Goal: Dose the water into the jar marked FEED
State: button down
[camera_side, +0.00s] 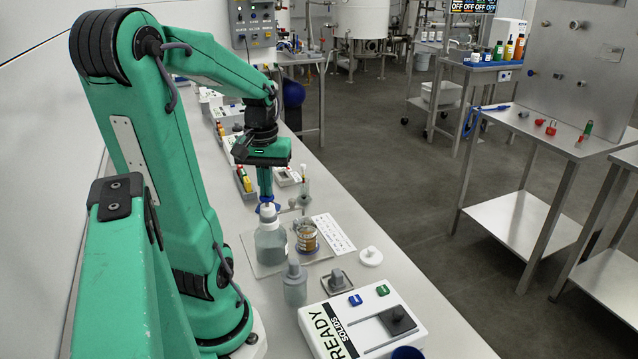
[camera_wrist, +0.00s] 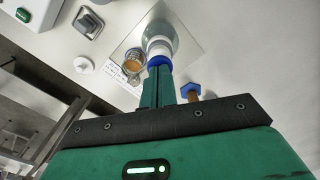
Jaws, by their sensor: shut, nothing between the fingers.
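A clear bottle (camera_side: 270,245) with a white neck and a blue top stands on a thin plate. It also shows in the wrist view (camera_wrist: 160,28). My gripper (camera_side: 266,197) is shut and empty, pointing down with its tips at the blue top. In the wrist view my green fingers (camera_wrist: 160,82) end at this blue part, which they partly hide; I cannot tell if they touch it. A small jar (camera_side: 307,240) with an amber-brown band stands just right of the bottle, also seen in the wrist view (camera_wrist: 133,62). Its marking is too small to read.
A grey bottle (camera_side: 295,285), a grey square piece with a knob (camera_side: 336,281) and a white disc (camera_side: 371,257) stand nearby. A white device marked READY SOLIDS (camera_side: 372,330) is in front. Several small items line the bench farther back.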

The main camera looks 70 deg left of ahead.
jog(key=shift+r, duration=1.75)
jog(key=shift+r, duration=2.5)
jog(key=w+d+f+m+t, duration=0.1)
jog(key=w+d+m+t, duration=0.1)
jog(key=d+m, duration=0.4)
jog(key=w+d+f+m+t, duration=0.1)
jog(key=w+d+m+t, duration=0.2)
jog(key=d, duration=1.1)
jog(key=m, duration=0.3)
jog(key=shift+w+d+f+t, duration=0.25)
jog(key=shift+w+d+t, duration=0.05)
jog(key=shift+w+d, duration=0.1)
